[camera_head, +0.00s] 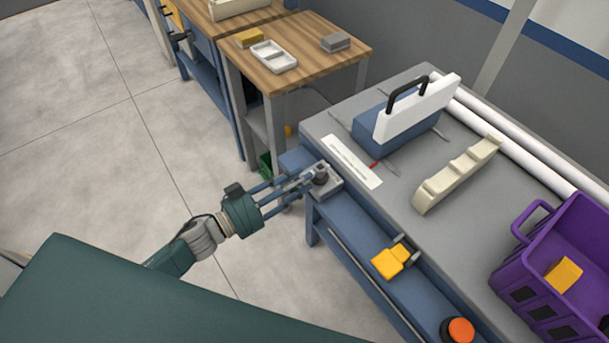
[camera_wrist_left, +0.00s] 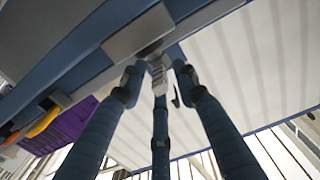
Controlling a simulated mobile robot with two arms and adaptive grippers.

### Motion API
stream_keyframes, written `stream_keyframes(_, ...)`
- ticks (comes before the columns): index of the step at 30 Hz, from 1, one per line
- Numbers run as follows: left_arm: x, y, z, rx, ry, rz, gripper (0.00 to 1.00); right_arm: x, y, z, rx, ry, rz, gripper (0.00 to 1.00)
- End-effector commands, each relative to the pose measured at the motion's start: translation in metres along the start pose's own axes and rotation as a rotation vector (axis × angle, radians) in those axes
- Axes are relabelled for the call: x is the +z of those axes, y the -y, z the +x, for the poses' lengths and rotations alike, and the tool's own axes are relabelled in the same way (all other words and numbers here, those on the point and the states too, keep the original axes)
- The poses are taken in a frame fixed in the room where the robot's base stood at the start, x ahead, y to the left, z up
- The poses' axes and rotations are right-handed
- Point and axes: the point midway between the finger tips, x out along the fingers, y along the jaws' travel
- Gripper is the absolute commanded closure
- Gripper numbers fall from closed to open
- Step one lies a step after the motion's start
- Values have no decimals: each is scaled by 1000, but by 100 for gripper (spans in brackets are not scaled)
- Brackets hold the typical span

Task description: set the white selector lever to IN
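My left gripper (camera_head: 304,181) reaches in from the left to a small grey bracket (camera_head: 330,193) with a dark round knob on the bench's near corner. In the left wrist view the left gripper (camera_wrist_left: 158,78) has its fingers spread below a grey plate (camera_wrist_left: 138,36) on the blue bench edge. A pale ribbed piece shows between the fingertips; I cannot tell whether it is the white lever or part of the middle finger. No IN marking is legible. My right gripper is not in view.
The grey bench (camera_head: 462,228) carries a white panel with a black handle (camera_head: 415,108), a cream notched block (camera_head: 456,176), white pipes (camera_head: 530,148) and a purple crate (camera_head: 533,290). A yellow latch (camera_head: 391,262) and orange button (camera_head: 461,330) sit along its front. Floor at left is clear.

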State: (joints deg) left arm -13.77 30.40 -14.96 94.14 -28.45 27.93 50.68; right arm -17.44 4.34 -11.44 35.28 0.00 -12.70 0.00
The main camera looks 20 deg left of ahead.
Motion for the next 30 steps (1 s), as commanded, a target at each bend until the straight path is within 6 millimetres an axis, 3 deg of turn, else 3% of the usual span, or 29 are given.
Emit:
stream_keyframes(4, 0, 0, 15, -1, 0, -1, 70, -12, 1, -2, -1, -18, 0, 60)
stream_keyframes(14, 1, 0, 18, -1, 2, 0, 70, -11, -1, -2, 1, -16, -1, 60)
stream_keyframes(19, 1, 0, 18, -1, 2, 0, 99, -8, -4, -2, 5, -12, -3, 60)
stream_keyframes(30, 1, 1, 18, 9, 2, 2, 100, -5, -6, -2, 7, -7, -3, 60)
